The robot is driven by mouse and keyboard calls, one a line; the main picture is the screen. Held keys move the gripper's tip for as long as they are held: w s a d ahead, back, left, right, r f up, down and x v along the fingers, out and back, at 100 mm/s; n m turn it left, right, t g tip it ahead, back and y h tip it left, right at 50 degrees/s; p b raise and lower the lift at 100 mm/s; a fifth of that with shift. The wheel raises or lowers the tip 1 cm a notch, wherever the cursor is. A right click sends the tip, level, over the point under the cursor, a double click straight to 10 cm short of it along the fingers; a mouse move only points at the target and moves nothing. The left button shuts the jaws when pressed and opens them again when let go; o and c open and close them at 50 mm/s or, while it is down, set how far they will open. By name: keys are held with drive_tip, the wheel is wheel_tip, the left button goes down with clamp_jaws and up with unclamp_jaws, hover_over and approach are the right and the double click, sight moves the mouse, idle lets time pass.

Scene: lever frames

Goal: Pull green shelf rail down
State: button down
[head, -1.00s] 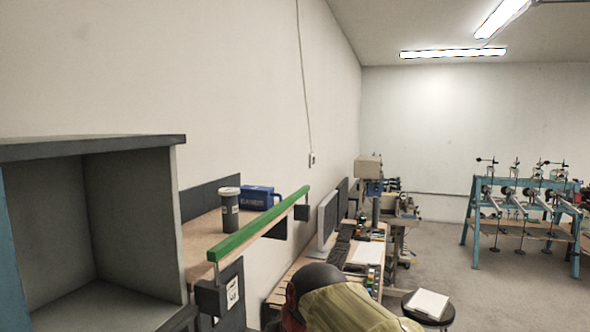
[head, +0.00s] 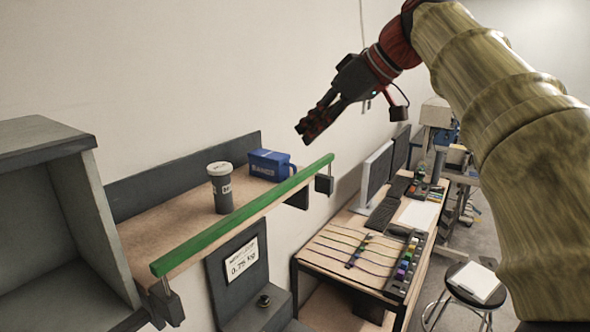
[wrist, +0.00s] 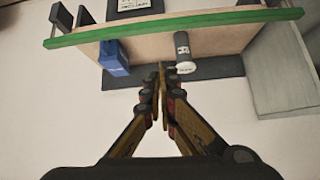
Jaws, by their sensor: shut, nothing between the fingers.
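The green rail (head: 247,214) runs along the front edge of a wooden shelf (head: 160,221) on the wall. It also shows across the top of the wrist view (wrist: 200,22). My gripper (head: 303,135) is shut and empty. In the head view it appears above the far right end of the rail, apart from it. In the wrist view its fingertips (wrist: 163,68) point toward the shelf, close in the picture to a dark cup with a pale lid (wrist: 184,54).
The cup (head: 221,188) and a blue box (head: 270,164) stand on the shelf. A grey open cabinet (head: 48,140) is at the left. A dark bracket with a white label (head: 241,260) sits below. A desk (head: 345,240) with monitors (head: 374,176) stands to the right.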

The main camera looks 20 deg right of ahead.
drive_tip(key=a+n, duration=0.1)
hover_over(272, 195)
drive_tip(key=w+d, duration=0.1)
drive_tip(key=d, duration=0.1)
wheel_tip(272, 195, down, 10)
drive_tip(key=shift+f+p, duration=0.4)
drive_tip(key=shift+f, duration=0.3)
drive_tip(key=shift+f, duration=0.1)
wheel_tip(272, 195, down, 8)
drive_tip(key=b, duration=0.7)
